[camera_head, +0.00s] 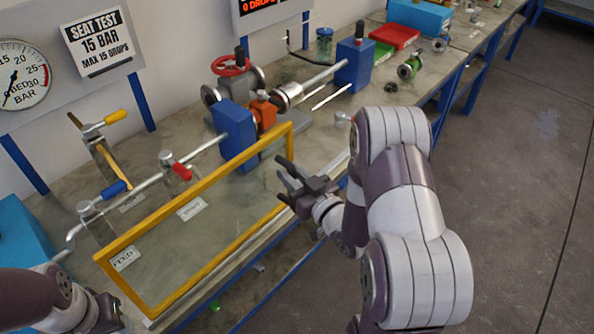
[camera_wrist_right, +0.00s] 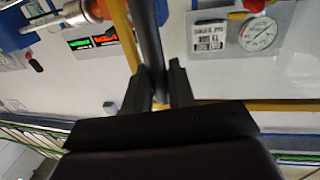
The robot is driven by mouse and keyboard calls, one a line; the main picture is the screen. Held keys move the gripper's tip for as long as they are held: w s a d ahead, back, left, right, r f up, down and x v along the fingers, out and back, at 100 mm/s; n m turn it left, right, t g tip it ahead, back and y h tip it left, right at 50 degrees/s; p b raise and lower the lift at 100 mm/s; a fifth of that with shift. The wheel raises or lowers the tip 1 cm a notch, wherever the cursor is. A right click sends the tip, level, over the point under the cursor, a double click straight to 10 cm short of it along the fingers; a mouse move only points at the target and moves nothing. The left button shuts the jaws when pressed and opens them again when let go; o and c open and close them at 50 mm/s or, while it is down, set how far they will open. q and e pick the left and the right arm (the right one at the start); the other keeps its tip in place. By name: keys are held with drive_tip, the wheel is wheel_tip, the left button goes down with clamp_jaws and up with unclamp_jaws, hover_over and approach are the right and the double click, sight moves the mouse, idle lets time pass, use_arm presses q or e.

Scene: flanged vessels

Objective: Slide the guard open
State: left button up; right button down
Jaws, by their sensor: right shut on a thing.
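The guard (camera_head: 202,182) is a clear panel in a yellow frame, standing along the front of the bench before the pipe rig. My right gripper (camera_head: 287,178) is at the guard's right end in the head view. In the right wrist view, its fingers (camera_wrist_right: 158,82) are closed around a dark upright bar (camera_wrist_right: 148,35), which looks like the guard's handle; the yellow frame (camera_wrist_right: 122,28) shows beside it. The grip itself is hard to see in the head view. My left gripper (camera_head: 104,316) shows only partly at the lower left, and its jaws cannot be made out.
Behind the guard are a pipe with a red-handled valve (camera_head: 181,171), blue blocks (camera_head: 235,130) and an orange fitting (camera_head: 264,112). A red handwheel (camera_head: 231,65) stands further back. A red tray (camera_head: 394,35) lies on the far bench. The floor at right is clear.

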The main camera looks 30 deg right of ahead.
drive_tip(key=shift+s+a+f, duration=0.1)
drive_tip(key=shift+a, duration=0.05)
drive_tip(key=c, duration=1.1)
unclamp_jaws()
drive_tip(key=shift+s+a, duration=0.1)
drive_tip(key=shift+a, duration=0.05)
drive_tip(key=s+d+b, duration=0.2)
drive_tip(key=s, duration=1)
drive_tip(key=shift+s+d, duration=0.2)
